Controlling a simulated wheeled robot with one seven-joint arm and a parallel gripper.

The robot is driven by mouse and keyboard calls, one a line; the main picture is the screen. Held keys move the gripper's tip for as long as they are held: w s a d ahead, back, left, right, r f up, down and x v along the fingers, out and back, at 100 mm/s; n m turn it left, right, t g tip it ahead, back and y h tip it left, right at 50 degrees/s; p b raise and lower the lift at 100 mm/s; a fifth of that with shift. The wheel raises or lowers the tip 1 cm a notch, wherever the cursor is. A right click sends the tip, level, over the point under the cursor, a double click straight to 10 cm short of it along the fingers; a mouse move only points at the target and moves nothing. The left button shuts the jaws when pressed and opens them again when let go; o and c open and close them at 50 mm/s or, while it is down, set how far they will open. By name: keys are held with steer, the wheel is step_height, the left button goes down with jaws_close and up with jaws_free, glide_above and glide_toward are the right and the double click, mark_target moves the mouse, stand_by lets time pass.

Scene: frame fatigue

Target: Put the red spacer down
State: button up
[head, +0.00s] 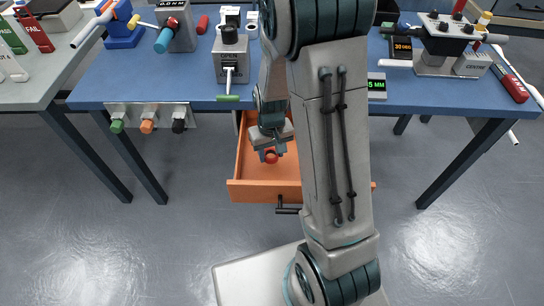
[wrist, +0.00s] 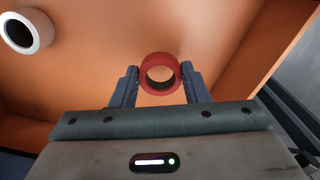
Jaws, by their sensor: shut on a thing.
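The red spacer (wrist: 147,82) is a short ring, held between the two fingers of my gripper (wrist: 160,85) in the wrist view. My gripper is shut on it, inside or just over the open orange drawer (wrist: 100,50). In the head view the red spacer (head: 271,157) shows at the tip of my gripper (head: 269,151), over the drawer (head: 262,190). I cannot tell whether the spacer touches the drawer floor.
A white ring (wrist: 44,28) lies in the drawer, at the upper left of the wrist view. The blue workbench (head: 190,85) bears several devices. A black handle (head: 288,210) sits on the drawer front. My arm hides part of the drawer and bench.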

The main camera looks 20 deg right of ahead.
steer(key=shift+f, duration=1.15)
steer(key=shift+f+b, duration=0.2)
steer(key=shift+b, duration=0.1)
steer(key=o, duration=1.1)
steer(key=shift+r, duration=0.1)
step_height(320, 180, up, 12)
steer(key=p, duration=0.2)
steer(key=s+r, duration=0.3)
steer(key=s, duration=0.1)
steer(key=s+r+t, duration=0.1)
steer(key=s+r, duration=0.3)
steer(key=s, duration=0.1)
steer(key=s+r+t, duration=0.1)
steer(key=s+r, duration=0.3)
steer(key=shift+s+a+r+m, duration=0.15)
steer(key=shift+s+a+m, duration=0.1)
steer(key=shift+s+m, duration=0.15)
